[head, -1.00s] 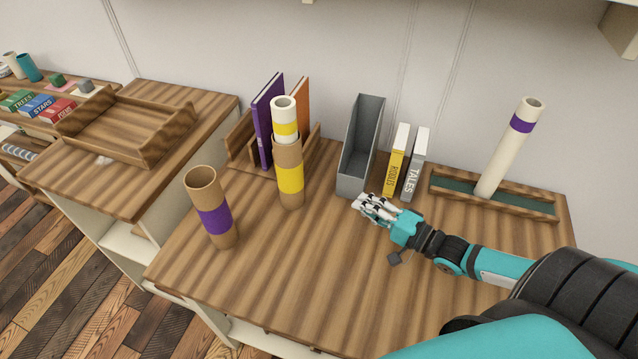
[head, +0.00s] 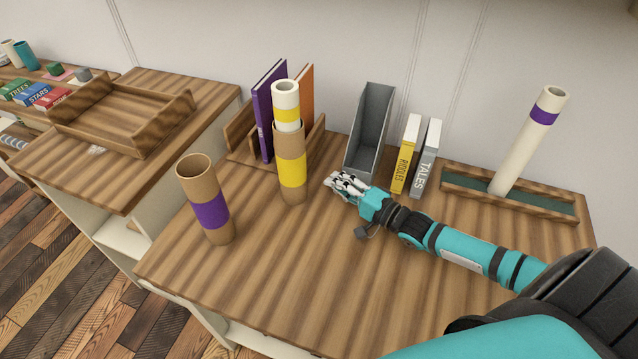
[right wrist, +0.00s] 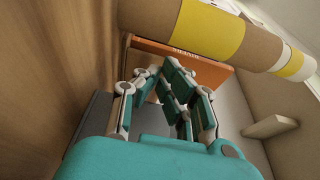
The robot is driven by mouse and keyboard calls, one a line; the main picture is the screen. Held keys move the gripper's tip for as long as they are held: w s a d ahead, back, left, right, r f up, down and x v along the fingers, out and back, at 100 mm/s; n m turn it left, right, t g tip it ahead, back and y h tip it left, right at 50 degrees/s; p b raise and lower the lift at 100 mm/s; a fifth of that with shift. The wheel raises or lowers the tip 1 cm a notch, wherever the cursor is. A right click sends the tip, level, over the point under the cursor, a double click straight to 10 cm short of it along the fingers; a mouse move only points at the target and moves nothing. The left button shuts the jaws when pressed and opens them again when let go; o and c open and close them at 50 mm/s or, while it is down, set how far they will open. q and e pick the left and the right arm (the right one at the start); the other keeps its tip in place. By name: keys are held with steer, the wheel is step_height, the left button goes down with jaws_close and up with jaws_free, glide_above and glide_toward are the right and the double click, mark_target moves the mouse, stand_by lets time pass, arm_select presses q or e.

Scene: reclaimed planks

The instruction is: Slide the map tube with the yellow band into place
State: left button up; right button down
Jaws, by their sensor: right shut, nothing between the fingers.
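The cream map tube with the yellow band (head: 286,99) stands upright in the head view, its lower part inside a brown cardboard holder with a yellow band (head: 292,174). Its upper part sticks out above the holder's rim. The tube (right wrist: 292,63) and the holder (right wrist: 209,34) also cross the top of the right wrist view. My right gripper (head: 337,184) is shut and empty, low over the table just right of the holder and apart from it. It also shows in the right wrist view (right wrist: 165,80). My left gripper is not in view.
A brown holder with a purple band (head: 210,211) stands at left. A cream tube with a purple band (head: 530,138) leans in a green-lined tray (head: 555,207). A grey file box (head: 370,132) and books (head: 405,155) stand behind my gripper. The table front is clear.

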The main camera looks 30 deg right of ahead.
mark_target(300, 186)
steer(key=a, duration=0.1)
steer(key=w+a, duration=0.1)
steer(key=a, duration=0.1)
steer(key=shift+w+a+r+p, duration=0.1)
steer(key=shift+w+a+p, duration=0.1)
steer(key=shift+w+p, duration=0.15)
steer(key=shift+w+a, duration=0.1)
steer(key=shift+a, duration=0.2)
steer(key=a, duration=0.1)
steer(key=w+a, duration=0.1)
steer(key=a, duration=0.2)
steer(key=shift+w+a+p, duration=0.25)
steer(key=shift+w+p, duration=0.1)
steer(key=shift+p, duration=0.05)
steer(key=shift+d, duration=0.1)
